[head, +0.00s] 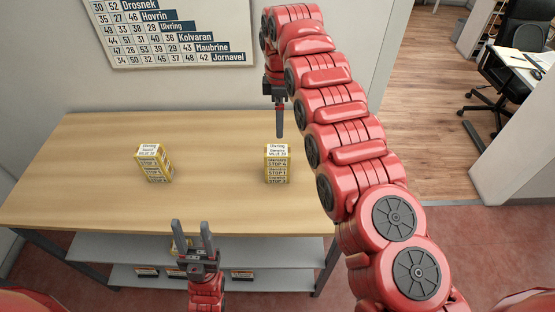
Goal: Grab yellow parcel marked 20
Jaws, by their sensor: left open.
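Two yellow parcels with white printed labels stand upright on the wooden counter. One parcel (154,163) is at the left and slightly turned. The other parcel (277,164) is right of the middle. Their label numbers are too small to read surely, so I cannot tell which is marked 20. My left gripper (192,236) is open and empty in front of the counter's near edge, fingers pointing away from me, between the two parcels in the picture. My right gripper (279,120) points down just behind the right parcel in the picture; its fingers overlap edge-on, so its opening is hidden.
The wooden counter (90,190) is otherwise clear. A number board (170,35) hangs on the wall. An office chair (505,80) stands far right.

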